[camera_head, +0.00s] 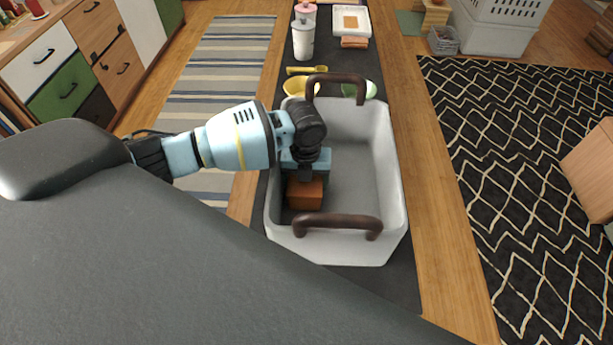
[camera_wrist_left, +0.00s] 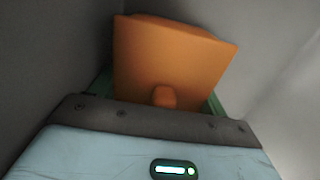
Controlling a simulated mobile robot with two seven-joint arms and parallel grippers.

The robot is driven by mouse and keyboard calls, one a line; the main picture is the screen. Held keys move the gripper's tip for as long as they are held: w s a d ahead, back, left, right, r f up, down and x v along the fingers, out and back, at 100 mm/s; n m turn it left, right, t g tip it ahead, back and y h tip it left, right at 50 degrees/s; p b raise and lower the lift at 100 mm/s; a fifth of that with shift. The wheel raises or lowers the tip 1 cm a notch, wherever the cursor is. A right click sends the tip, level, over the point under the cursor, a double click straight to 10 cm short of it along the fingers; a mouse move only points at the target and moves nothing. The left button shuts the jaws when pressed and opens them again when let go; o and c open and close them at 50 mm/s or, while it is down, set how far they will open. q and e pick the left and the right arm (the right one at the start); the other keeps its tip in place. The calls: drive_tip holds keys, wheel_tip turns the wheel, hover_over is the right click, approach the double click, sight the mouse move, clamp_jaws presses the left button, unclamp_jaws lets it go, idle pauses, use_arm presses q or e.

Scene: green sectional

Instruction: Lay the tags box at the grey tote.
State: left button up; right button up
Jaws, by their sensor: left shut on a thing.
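The grey tote (camera_head: 397,185) is a light grey bin with two brown handles, standing on the dark runner. An orange-brown box (camera_head: 305,193), which I take for the tags box, is inside the tote near its left wall. My left gripper (camera_head: 304,178) reaches down into the tote and is shut on this box. In the left wrist view the orange box (camera_wrist_left: 170,60) fills the space ahead of the gripper (camera_wrist_left: 163,100), with grey tote walls around it. Whether the box touches the tote floor I cannot tell. My right gripper is not in view.
Beyond the tote are a yellow bowl (camera_head: 296,87), a yellow utensil (camera_head: 307,70), a green-rimmed bowl (camera_head: 369,89) and a white canister (camera_head: 303,40). A brown handle (camera_head: 338,224) spans the tote's near end. The tote's right half is empty.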

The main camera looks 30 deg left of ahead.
use_arm(q)
drive_tip(key=o, duration=1)
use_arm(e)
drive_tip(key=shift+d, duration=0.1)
use_arm(q)
drive_tip(key=shift+o, duration=0.2)
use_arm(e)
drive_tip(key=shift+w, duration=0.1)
use_arm(q)
drive_tip(key=shift+r+p, duration=1.8)
drive_tip(key=shift+r, duration=2.25)
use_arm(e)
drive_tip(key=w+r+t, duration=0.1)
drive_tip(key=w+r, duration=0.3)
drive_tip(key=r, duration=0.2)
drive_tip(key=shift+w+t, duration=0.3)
use_arm(q)
drive_tip(key=shift+d, duration=0.1)
